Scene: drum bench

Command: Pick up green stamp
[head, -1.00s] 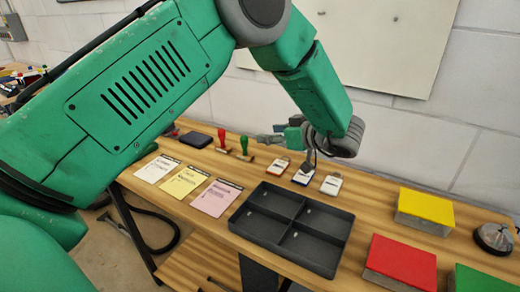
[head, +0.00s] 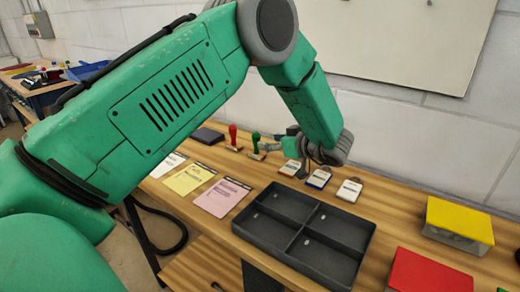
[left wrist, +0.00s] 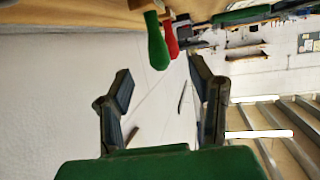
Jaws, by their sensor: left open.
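The green stamp (head: 255,145) stands upright on the wooden bench, just right of the red stamp (head: 233,138). My left gripper (head: 272,145) is open and empty, close to the right of the green stamp, with its fingers pointing toward it. In the left wrist view, the green stamp's handle (left wrist: 156,42) shows beyond the open fingertips of my left gripper (left wrist: 160,78), near the middle of the gap, with the red handle (left wrist: 171,38) close behind. My right gripper is not in view.
A black divided tray (head: 305,232) sits at the bench front. Several small label-topped pads, including a white one (head: 349,189), lie below my wrist. Paper cards, such as a pink one (head: 222,197), lie left. Yellow (head: 460,218) and red (head: 430,272) topped boxes stand right.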

